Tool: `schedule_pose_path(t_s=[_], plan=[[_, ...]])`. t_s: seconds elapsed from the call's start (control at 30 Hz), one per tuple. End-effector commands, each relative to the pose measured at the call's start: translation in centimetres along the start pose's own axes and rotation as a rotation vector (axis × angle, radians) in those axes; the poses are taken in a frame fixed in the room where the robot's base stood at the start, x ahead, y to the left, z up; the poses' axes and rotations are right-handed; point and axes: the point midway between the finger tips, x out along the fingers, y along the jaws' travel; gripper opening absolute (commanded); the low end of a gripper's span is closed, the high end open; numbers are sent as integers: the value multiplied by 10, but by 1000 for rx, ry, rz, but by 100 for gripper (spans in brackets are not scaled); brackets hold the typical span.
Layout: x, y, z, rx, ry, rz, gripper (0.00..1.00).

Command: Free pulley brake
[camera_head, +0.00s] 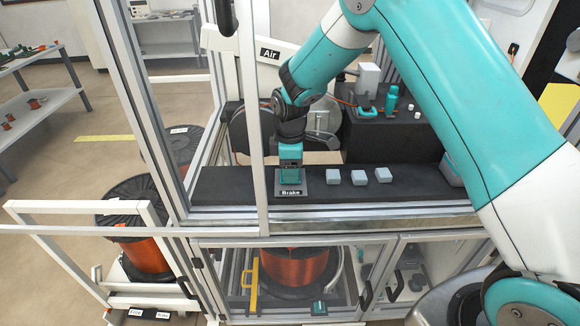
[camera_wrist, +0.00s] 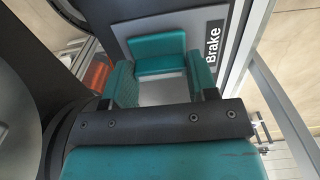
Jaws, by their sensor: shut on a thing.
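The grey brake plate (camera_head: 304,189), labelled "Brake", sits on the black ledge under the end of my arm. The plate and its label (camera_wrist: 213,45) also show in the wrist view. My gripper (camera_head: 291,171) points down onto the plate. In the wrist view two teal fingers (camera_wrist: 162,80) close on the sides of a pale grey brake switch (camera_wrist: 165,93). A teal piece (camera_wrist: 158,52) lies just beyond it, against the plate. Much of the switch is hidden by the fingers and the dark gripper body.
Several pale grey blocks (camera_head: 358,177) stand right of the plate on the black ledge (camera_head: 235,187). A metal frame post (camera_head: 254,120) rises close to the left of my arm. A copper wire spool (camera_head: 295,268) sits in the cabinet below. Another stands at lower left (camera_head: 147,258).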

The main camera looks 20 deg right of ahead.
Motion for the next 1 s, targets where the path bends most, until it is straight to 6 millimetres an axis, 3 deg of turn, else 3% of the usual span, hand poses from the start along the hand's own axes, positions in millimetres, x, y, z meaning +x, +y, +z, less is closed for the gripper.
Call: schedule_pose_path(t_s=[0.37,1.0], plan=[[0,0,0,136,0,0,29],[-1,0,0,723,1,1,29]])
